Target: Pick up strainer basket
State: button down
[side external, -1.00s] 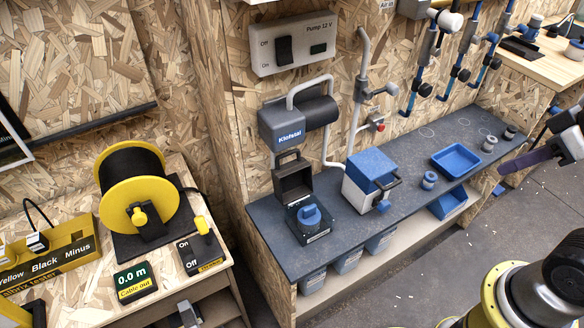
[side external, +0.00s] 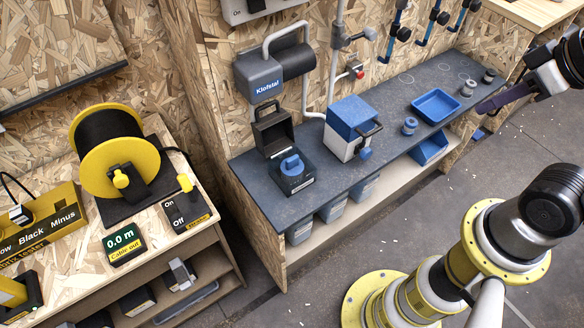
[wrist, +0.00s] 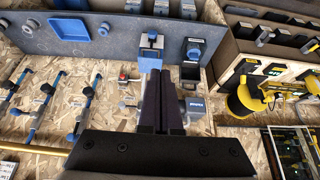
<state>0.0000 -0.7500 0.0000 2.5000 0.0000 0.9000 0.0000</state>
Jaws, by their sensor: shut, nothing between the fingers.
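I cannot make out for certain which object is the strainer basket. Small round cup-like parts stand on the dark bench: a blue-grey one (side external: 409,126) left of the blue tray (side external: 436,105), and two grey ones (side external: 467,88) (side external: 489,76) to its right. A blue-and-white box (side external: 350,125) with a dark handle and blue knob stands mid-bench. Left of it is an open-lidded dark unit with a blue knob (side external: 291,165). My gripper (side external: 480,108) is shut and empty, near the bench's right end in the side view. Its dark fingers (wrist: 162,85) lie together in the wrist view.
The grey pump (side external: 268,75) and its pipes are on the wall behind the bench (side external: 240,172). Valves with blue handles (side external: 433,20) hang on the wall. Blue-grey bins (side external: 333,207) sit below. A yellow cable reel (side external: 118,165) stands on the left table. Floor in front is open.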

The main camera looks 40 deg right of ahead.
jog(key=c, duration=1.5)
grip_release()
jog(key=shift+c, duration=0.2)
jog(key=o, duration=1.3)
jog(key=shift+c, duration=0.2)
jog(key=shift+w, duration=0.1)
jog(key=m+g, duration=0.5)
jog(key=m, duration=1.2)
send_over(292, 166)
jog(key=d, duration=0.2)
notch_tip(292, 166, down, 21)
jog(key=shift+m+g, duration=0.3)
jog(key=shift+m, duration=0.2)
jog(key=f, duration=0.3)
jog(key=a+f, duration=0.1)
jog(key=f, duration=0.6)
jog(key=shift+w+a+f, duration=0.15)
jog(key=shift+w+f, duration=0.1)
jog(key=shift+w, duration=0.15)
jog(key=shift+f, duration=3.05)
